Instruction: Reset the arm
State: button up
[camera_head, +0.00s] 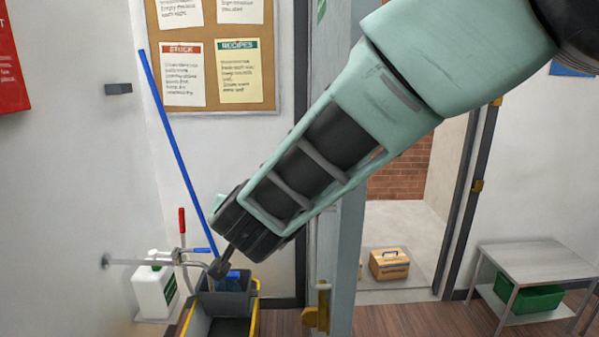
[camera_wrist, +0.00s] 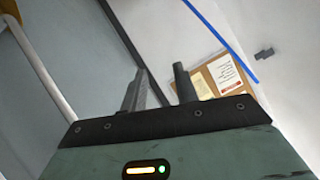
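My green arm reaches down from the upper right to the lower middle of the head view. My gripper (camera_head: 219,268) is at its end, in front of the corner with the mop bucket, and only partly seen there. In the wrist view my gripper (camera_wrist: 158,84) shows two dark fingers standing apart with nothing between them. Whether the gripper touches anything in the corner cannot be told from the head view.
A mop bucket (camera_head: 248,324), a white jug (camera_head: 153,290) and a blue pole (camera_head: 175,140) stand near the gripper. An open doorway with a wooden box (camera_head: 389,263) is to the right. A metal table (camera_head: 535,255) with a green bin (camera_head: 530,296) stands far right.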

jog(key=s+d+f+n+g+h, duration=0.1)
jog(key=s+d+f+n+g, duration=0.1)
jog(key=s+d, duration=0.6)
jog(key=s+d+f+n+g+h, duration=0.1)
jog(key=s+d+n+g, duration=0.3)
jog(key=s, duration=0.8)
jog(key=s+d+f+n+g, duration=0.3)
jog(key=s+d+g, duration=0.3)
jog(key=s+d, duration=0.3)
jog(key=d, duration=0.3)
jog(key=shift+s+d+h, duration=0.35)
jog(key=shift+s+h, duration=0.05)
jog(key=shift+f, duration=0.1)
